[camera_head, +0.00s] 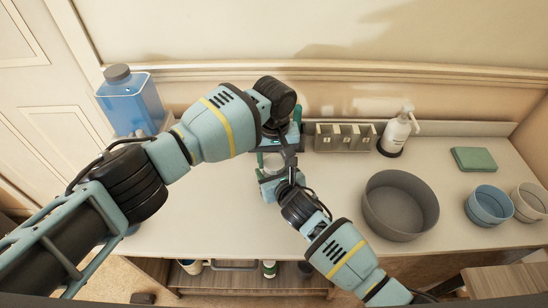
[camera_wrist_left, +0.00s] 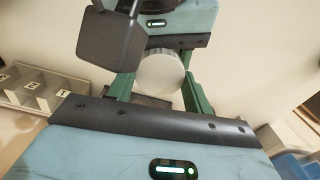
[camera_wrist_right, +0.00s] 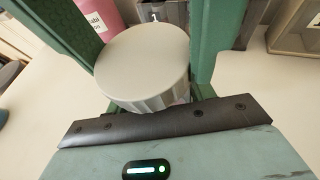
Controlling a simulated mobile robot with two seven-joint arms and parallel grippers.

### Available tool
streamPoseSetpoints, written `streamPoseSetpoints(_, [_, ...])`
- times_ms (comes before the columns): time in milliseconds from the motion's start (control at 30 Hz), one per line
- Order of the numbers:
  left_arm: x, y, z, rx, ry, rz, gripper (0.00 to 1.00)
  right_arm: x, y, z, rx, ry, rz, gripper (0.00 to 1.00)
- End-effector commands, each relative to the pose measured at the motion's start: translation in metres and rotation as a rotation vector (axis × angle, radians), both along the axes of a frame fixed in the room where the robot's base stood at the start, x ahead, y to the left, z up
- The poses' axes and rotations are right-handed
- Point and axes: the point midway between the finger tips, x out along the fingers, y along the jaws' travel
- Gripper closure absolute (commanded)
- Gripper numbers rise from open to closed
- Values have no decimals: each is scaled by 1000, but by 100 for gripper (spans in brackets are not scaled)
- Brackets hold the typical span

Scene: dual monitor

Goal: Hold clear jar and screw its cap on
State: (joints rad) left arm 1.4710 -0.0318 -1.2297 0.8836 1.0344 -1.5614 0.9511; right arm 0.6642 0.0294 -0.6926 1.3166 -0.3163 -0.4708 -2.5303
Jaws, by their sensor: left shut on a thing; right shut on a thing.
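The clear jar (camera_head: 273,163) stands upright above the table, small and mostly covered by my arms in the head view. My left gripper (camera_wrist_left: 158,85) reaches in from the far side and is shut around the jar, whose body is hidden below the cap. The pale grey round cap with a ridged rim (camera_wrist_right: 145,62) lies between the green fingers of my right gripper (camera_wrist_right: 148,70), which is shut on it. The cap also shows in the left wrist view (camera_wrist_left: 160,72). The cap sits over the jar; I cannot tell how tightly.
An organizer (camera_head: 345,138), a white pump bottle (camera_head: 397,133) and a green block (camera_head: 474,159) stand along the back. A grey bowl (camera_head: 400,205) and two small bowls (camera_head: 489,205) are at right. A blue container (camera_head: 130,102) is at left. The front-left tabletop (camera_head: 205,215) is clear.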

Motion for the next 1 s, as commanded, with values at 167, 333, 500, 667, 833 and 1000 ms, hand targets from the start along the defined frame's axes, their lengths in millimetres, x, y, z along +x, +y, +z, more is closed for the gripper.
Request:
streamPoseSetpoints(167, [0,0,0,1,1,-12,77,0,-1,-1,-1,2,-1,100])
streamPoseSetpoints(333, [0,0,0,2,1,-10,41,0,-1,-1,-1,2,-1,100])
streamPoseSetpoints(500, [0,0,0,1,1,-9,27,0,-1,-1,-1,2,-1,100])
streamPoseSetpoints(667, [0,0,0,1,0,-9,27,0,-1,-1,-1,2,-1,100])
streamPoseSetpoints(833, [0,0,10,-1,-1,-9,27,0,-1,-1,-1,2,-1,100])
streamPoseSetpoints(1000, [0,0,32,0,-1,-9,27,0,-1,-1,-2,1,-1,100])
